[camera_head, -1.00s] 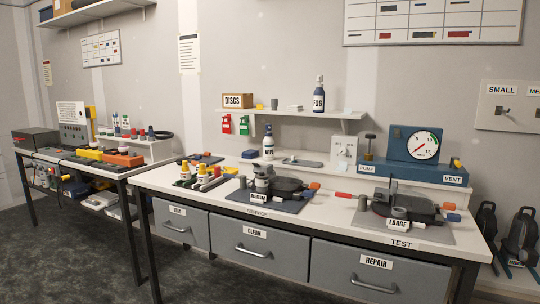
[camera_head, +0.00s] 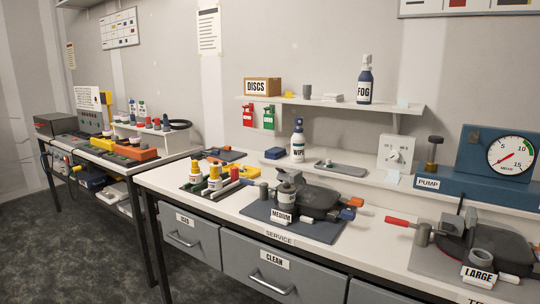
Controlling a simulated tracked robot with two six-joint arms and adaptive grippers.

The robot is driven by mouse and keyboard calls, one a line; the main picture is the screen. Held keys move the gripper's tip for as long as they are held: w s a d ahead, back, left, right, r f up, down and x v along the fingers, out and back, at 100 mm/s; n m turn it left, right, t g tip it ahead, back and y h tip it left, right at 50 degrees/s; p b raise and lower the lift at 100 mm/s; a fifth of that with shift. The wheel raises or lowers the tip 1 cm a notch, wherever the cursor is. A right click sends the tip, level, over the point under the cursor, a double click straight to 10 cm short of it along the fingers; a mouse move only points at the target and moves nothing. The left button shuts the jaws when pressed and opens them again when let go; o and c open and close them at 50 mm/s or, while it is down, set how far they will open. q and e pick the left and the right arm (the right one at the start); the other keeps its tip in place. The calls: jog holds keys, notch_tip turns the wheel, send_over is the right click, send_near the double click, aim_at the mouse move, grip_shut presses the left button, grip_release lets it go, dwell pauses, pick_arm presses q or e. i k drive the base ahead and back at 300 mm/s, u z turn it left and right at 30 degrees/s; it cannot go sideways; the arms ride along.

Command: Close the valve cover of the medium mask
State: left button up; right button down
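The medium mask (camera_head: 320,200) lies on a dark mat (camera_head: 262,213) on the service part of the bench, behind a label reading MEDIUM. It is dark grey, with a grey round valve part (camera_head: 287,190) at its left end. A small grey cylinder (camera_head: 263,191) stands just left of that part. An orange piece and a blue piece show at the mask's right end. Whether the valve cover is open or shut is too small to tell. Neither of my grippers is in view.
A large mask (camera_head: 500,240) lies on another mat at the right, with a red-handled tool (camera_head: 403,221) beside it. Drawers (camera_head: 258,266) are below.

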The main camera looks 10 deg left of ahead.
aim_at(282, 174)
jog(key=u, duration=0.25)
jog(key=i, duration=0.65)
jog(key=u, duration=0.45)
jog(key=k, duration=0.9)
jog(key=u, duration=0.2)
jog(key=i, duration=0.9)
jog(key=z, duration=0.1)
